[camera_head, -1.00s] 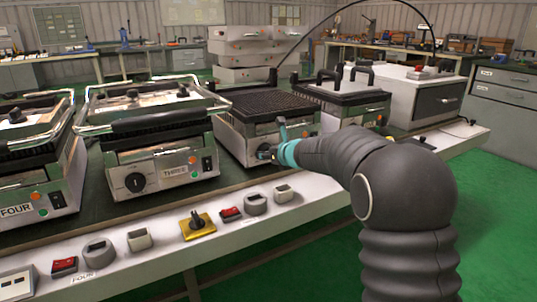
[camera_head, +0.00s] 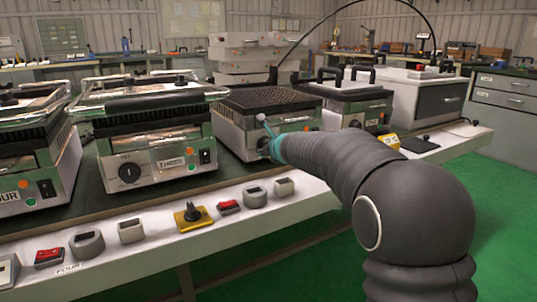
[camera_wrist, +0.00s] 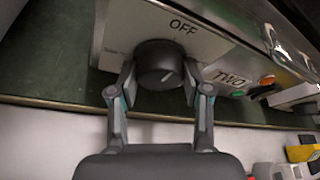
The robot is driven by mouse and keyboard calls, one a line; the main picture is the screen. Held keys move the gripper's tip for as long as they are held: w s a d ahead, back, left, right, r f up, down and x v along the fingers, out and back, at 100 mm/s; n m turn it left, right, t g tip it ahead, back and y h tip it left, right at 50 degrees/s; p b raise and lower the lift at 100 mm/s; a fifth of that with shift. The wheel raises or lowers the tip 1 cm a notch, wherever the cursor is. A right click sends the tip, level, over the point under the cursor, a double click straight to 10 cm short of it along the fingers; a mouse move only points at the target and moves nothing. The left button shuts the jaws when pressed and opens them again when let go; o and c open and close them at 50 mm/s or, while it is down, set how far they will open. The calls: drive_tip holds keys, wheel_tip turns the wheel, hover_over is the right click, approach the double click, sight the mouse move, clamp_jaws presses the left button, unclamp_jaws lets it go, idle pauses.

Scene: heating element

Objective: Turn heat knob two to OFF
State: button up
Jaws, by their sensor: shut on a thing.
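The knob (camera_wrist: 158,62) is round and black, on the pale front panel (camera_wrist: 220,58) of the grill marked TWO. In the wrist view, OFF is printed above the knob. Its short white mark slants and is not aligned with the OFF label. My gripper (camera_wrist: 160,72) is shut on the knob, with one finger on each side. In the head view, grill two (camera_head: 227,133) stands in the middle, with its dark ribbed plate (camera_head: 268,101) showing. My gripper (camera_head: 268,146) is at its front and hides most of the knob there.
Grill three (camera_head: 150,160) stands to the left and another grill (camera_head: 345,105) to the right. A yellow-based switch (camera_head: 193,217) and a red switch (camera_head: 229,206) sit along the bench's white front edge. Green floor (camera_head: 320,255) is open in front.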

idle(0.4)
drive_tip(key=o, duration=1.2)
drive_tip(key=v, duration=1.2)
drive_tip(key=shift+f, duration=0.15)
